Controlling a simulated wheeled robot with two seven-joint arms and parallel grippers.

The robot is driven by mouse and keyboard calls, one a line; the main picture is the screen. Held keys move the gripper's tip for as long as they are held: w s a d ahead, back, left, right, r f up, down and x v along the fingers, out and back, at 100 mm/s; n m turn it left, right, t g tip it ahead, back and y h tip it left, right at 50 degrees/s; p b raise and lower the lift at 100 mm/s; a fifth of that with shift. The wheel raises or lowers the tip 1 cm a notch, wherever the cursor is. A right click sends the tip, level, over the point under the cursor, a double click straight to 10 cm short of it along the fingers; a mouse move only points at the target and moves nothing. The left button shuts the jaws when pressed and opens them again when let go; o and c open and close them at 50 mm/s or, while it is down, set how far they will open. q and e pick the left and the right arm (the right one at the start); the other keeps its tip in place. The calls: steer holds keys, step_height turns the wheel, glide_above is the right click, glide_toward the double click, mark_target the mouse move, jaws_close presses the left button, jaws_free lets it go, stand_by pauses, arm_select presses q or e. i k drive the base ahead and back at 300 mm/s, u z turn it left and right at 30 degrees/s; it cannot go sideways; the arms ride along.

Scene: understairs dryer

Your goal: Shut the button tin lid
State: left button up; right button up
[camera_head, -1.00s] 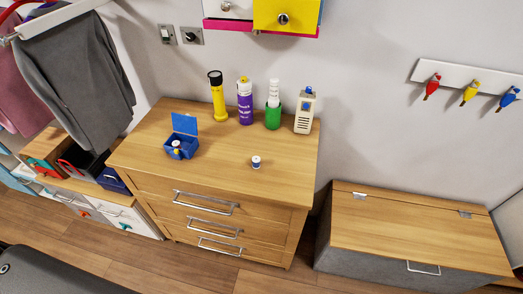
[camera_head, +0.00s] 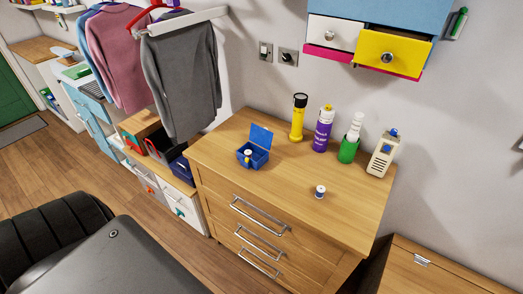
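The button tin (camera_head: 253,157) is a small blue box on the left part of the wooden chest's top. Its blue lid (camera_head: 261,136) stands open, raised at the back of the box. A small whitish round item (camera_head: 248,154) shows at the tin, but I cannot tell exactly how it sits. Neither of my grippers is in the head view.
The wooden chest of drawers (camera_head: 342,222) also bears a white and blue spool (camera_head: 320,191), a yellow torch (camera_head: 298,117), a purple can (camera_head: 323,129), a green cup (camera_head: 348,150) and a beige handset (camera_head: 383,154). An open yellow drawer (camera_head: 393,48) juts out above.

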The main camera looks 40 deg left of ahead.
mark_target(260, 136)
steer(key=u, duration=0.55)
steer(key=k, duration=0.3)
steer(key=u, duration=0.35)
steer(key=i, duration=0.5)
